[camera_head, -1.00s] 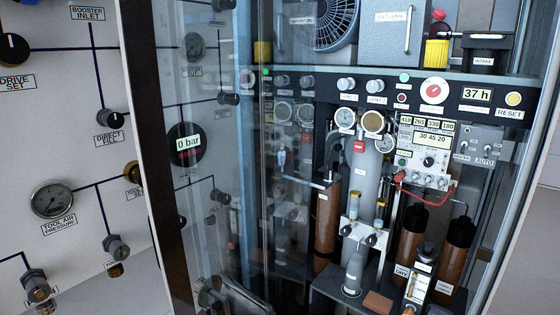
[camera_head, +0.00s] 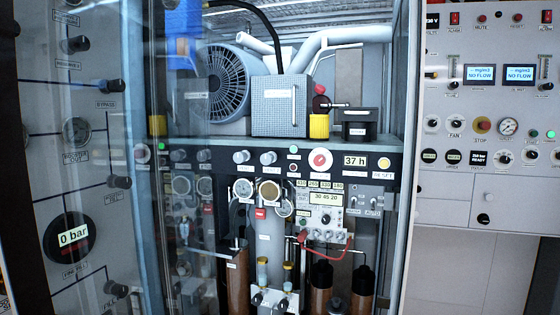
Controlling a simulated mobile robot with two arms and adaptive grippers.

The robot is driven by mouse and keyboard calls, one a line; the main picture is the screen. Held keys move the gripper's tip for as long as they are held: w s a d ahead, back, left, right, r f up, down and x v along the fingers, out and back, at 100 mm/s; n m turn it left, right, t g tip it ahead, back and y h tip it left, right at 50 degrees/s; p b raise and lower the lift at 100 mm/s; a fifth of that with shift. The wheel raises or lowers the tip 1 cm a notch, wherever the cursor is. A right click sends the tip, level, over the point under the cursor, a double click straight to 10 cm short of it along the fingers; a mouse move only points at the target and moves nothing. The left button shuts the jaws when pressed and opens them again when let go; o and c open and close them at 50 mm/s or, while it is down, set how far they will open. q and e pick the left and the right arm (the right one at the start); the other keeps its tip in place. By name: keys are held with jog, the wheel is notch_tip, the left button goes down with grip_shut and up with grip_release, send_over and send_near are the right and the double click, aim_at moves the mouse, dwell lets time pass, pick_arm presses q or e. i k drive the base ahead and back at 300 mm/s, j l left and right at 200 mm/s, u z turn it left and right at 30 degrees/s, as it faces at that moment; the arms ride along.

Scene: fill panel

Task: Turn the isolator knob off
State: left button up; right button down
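A round red knob on a white disc (camera_head: 320,160) sits on the dark control strip of the cabinet, left of the 37 h display (camera_head: 355,161). It may be the isolator knob, but its label is too small to read. I cannot tell its on or off position for certain. Neither of my grippers shows in this view, and nothing of mine touches the knob.
A fan (camera_head: 222,85) and grey box (camera_head: 282,105) stand above the strip. Gauges (camera_head: 270,190) and cylinders (camera_head: 322,290) fill the space below. Another control panel (camera_head: 455,205) is at right.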

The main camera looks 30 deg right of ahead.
aim_at(320, 160)
jog(key=l+u, duration=1)
jog(key=l, duration=0.2)
